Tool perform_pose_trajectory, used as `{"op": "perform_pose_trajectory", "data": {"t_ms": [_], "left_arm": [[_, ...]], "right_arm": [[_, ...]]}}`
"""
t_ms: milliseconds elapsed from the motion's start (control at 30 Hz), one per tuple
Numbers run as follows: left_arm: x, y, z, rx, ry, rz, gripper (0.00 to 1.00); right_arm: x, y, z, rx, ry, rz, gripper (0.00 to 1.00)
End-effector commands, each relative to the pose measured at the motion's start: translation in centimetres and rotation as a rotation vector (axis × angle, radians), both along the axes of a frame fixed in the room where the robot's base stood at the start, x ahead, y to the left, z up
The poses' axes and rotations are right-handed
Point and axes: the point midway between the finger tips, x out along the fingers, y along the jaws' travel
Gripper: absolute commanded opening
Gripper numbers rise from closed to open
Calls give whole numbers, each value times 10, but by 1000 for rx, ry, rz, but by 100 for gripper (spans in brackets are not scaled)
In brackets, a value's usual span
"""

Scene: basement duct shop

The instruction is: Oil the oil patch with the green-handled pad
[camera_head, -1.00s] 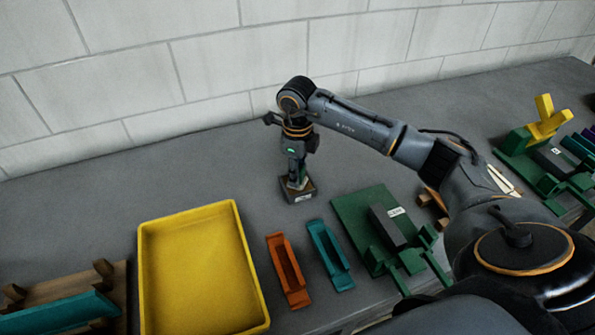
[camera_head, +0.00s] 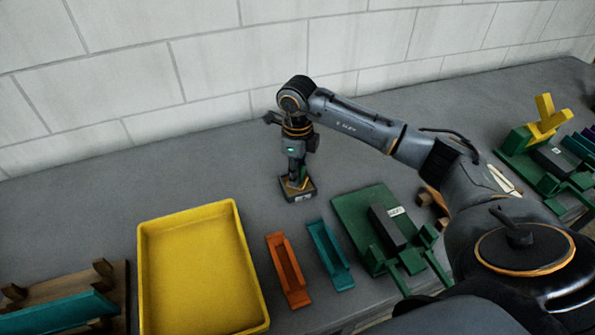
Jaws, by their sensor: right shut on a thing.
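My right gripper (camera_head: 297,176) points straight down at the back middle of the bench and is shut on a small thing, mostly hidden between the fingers. I cannot make out a green handle there. Directly under the fingers is a small dark brown block (camera_head: 287,196) with a white label on its front. The label is too small to read, and I cannot tell whether the block is the pad, a holder or the patch. No separate oil patch is clear. My left gripper is out of view.
A yellow tray (camera_head: 148,285), an orange holder (camera_head: 277,243) and a teal holder (camera_head: 329,250) lie nearer. A green fixture (camera_head: 347,212) with a labelled dark block stands right of them. A teal piece on a wooden rack (camera_head: 121,275) is lower left. Bench left of the gripper is clear.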

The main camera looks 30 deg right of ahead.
Motion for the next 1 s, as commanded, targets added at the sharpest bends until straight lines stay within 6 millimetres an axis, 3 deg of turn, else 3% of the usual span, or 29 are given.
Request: {"op": "perform_pose_trajectory", "data": {"t_ms": [433, 1000], "left_arm": [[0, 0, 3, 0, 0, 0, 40], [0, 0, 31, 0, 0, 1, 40]], "right_arm": [[-1, 0, 2, 0, 4, 1, 4], [0, 0, 49, 0, 0, 0, 4]]}}
